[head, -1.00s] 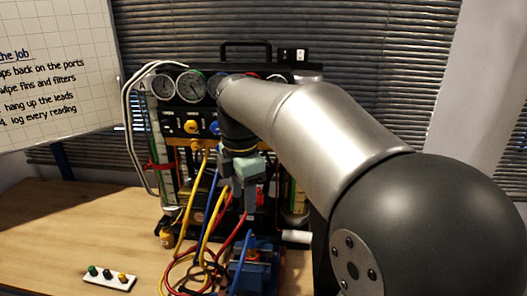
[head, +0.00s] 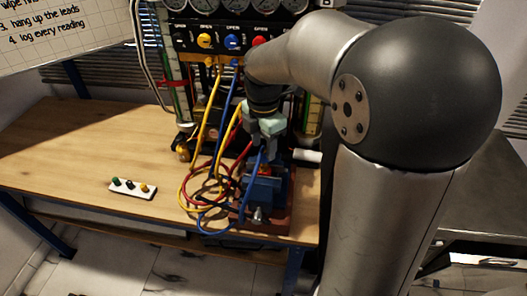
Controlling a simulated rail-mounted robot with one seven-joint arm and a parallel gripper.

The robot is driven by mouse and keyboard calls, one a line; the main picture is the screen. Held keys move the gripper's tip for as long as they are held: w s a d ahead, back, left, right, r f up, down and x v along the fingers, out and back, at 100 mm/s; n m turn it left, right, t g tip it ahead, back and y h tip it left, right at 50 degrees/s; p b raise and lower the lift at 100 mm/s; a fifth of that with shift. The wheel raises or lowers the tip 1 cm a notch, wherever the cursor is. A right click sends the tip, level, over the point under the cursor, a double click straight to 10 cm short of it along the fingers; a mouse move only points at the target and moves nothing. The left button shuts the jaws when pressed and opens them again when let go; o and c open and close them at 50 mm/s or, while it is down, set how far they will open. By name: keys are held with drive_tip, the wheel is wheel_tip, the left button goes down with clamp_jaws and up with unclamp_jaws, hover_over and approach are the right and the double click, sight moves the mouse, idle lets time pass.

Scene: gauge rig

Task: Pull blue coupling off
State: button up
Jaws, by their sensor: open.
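A blue hose (head: 231,98) runs down from a fitting on the gauge panel's brass-coloured bar (head: 212,62), below the blue knob (head: 232,42). A blue hose also loops on the bench and rises to just beside my gripper's fingers. My gripper (head: 271,148) points down, open, in front of the panel and just above the blue vise (head: 263,189). The blue coupling itself is not clearly visible; my gripper and arm hide part of the hoses and bar. I cannot tell whether the fingers are around anything.
Yellow hoses (head: 207,118) and red hoses (head: 186,186) tangle left of the vise. A small white block with coloured caps (head: 133,188) lies on the wooden bench (head: 75,150). A brass fitting (head: 183,153) stands by the panel's lower left. The bench's left part is clear.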

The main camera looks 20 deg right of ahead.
sight(263, 147)
drive_tip(key=shift+f, duration=1.8)
clamp_jaws()
